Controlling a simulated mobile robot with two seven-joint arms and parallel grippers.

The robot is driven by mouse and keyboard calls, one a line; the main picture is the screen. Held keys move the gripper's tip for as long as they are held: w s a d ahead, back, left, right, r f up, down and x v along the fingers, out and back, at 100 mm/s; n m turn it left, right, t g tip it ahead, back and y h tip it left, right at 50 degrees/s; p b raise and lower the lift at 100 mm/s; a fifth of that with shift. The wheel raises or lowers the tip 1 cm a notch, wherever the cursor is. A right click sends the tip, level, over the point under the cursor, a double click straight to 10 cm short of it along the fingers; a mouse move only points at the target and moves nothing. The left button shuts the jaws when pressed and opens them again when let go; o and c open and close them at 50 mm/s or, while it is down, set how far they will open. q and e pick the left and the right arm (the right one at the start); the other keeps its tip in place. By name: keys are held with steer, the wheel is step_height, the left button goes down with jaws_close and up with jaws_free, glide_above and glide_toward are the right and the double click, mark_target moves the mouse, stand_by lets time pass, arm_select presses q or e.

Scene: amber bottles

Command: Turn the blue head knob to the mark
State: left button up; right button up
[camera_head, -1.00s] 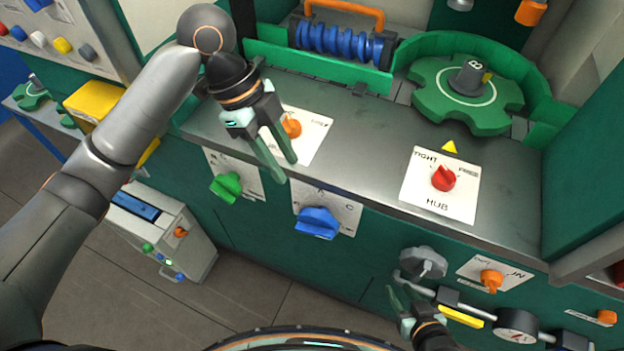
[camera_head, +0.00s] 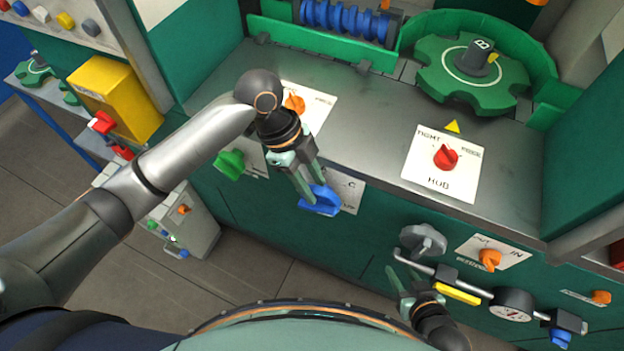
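The blue knob (camera_head: 322,202) sits on a white plate (camera_head: 350,190) on the green front panel. Whether the fingers touch the knob I cannot tell. My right gripper (camera_head: 400,282) is low at the right, near the grey knob (camera_head: 422,240) and the metal bar; its fingers look apart and empty.
A green knob (camera_head: 230,164) is left of the blue one. On the worktop are an orange knob (camera_head: 295,103) and a red HUB knob (camera_head: 446,158). An orange IN knob (camera_head: 490,259) and a gauge (camera_head: 511,305) are at the lower right. A toothed green wheel (camera_head: 430,80) stands behind.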

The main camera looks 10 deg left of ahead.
mark_target(332, 195)
arm_select(q)
jaws_close()
stand_by(0.3)
steer(key=shift+d+r+y, duration=0.1)
steer(key=shift+y, duration=0.2)
steer(key=shift+s+d+r+t+y, duration=0.15)
steer(key=shift+d+t+y, duration=0.3)
steer(key=shift+y, duration=0.35)
steer(key=y, duration=0.1)
steer(key=d+y, duration=0.1)
steer(key=shift+s+d+t+y, duration=0.1)
steer(key=shift+t+y, duration=0.25)
steer(key=shift+y, duration=0.05)
steer(key=y, duration=0.1)
steer(key=d+t+y, duration=0.1)
steer(key=y, duration=0.1)
steer(key=shift+s+d, duration=0.15)
steer(key=shift+s, duration=0.05)
steer(key=shift+s+d+f+t+y, duration=0.1)
steer(key=shift+d+f+t+y, duration=0.15)
steer(key=shift+y, duration=0.3)
steer(key=shift+s+d+f+t+y, duration=0.1)
steer(key=shift+d+f+t+y, duration=0.1)
steer(key=shift+y, duration=0.35)
